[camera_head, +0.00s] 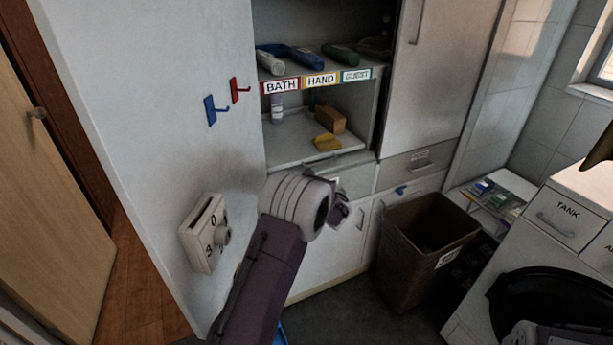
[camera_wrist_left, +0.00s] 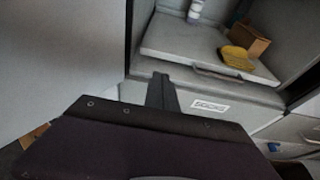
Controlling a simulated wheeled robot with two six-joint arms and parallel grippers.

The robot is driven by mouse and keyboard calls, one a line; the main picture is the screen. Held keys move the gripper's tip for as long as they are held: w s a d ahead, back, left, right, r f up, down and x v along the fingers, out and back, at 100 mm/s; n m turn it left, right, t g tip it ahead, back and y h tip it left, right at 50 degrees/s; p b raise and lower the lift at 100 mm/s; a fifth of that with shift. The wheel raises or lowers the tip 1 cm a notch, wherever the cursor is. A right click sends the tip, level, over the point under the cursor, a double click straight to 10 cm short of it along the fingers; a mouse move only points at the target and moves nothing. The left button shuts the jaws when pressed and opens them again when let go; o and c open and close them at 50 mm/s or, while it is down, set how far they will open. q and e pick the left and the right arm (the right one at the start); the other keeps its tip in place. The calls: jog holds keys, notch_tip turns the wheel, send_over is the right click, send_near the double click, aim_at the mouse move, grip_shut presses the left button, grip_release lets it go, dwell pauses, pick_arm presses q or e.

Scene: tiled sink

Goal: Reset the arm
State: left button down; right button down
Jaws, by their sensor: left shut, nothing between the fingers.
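My left arm rises from the bottom of the head view, in front of the white cabinet. Its gripper (camera_head: 341,212) is partly hidden behind the wrist, in front of the drawers below the open shelf. In the left wrist view the left gripper's fingers (camera_wrist_left: 163,92) are together and empty, pointing at the drawer front. My right gripper does not show.
The open cabinet holds a brown box (camera_head: 330,119), a yellow cloth (camera_head: 327,142) and a white bottle (camera_head: 277,109). A dial box (camera_head: 203,233) and blue hook (camera_head: 215,110) are on the left panel. A brown bin (camera_head: 416,250) stands right of my arm.

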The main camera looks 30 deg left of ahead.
pick_arm(q)
notch_tip(320, 180, up, 12)
jog(key=s+n+p, duration=0.1)
jog(key=p, duration=0.5)
jog(key=s+r+n+g+p, duration=0.1)
jog(key=s+n+g+p, duration=0.15)
jog(key=s, duration=0.35)
jog(key=s+d+f+n+g+h+p, duration=0.25)
jog(key=s+d+n, duration=0.2)
jog(key=s, duration=0.35)
jog(key=s+d+f+n+g+h+p, duration=0.1)
jog(key=s+d+f+n+h, duration=0.15)
jog(key=s+n, duration=0.45)
jog(key=s+d+f+n+h, duration=0.2)
jog(key=s+d+n+h, duration=0.1)
jog(key=s+d+n, duration=0.2)
jog(key=s+d+f+n+g+h, duration=0.1)
jog(key=s+d+f+n+h, duration=0.2)
jog(key=d+n, duration=0.3)
jog(key=shift+s+d+f+g+h, duration=0.2)
jog(key=shift+s+d+g+h, duration=0.1)
jog(key=shift+s+d, duration=0.45)
jog(key=shift+s+a, duration=0.1)
jog(key=shift+s, duration=0.05)
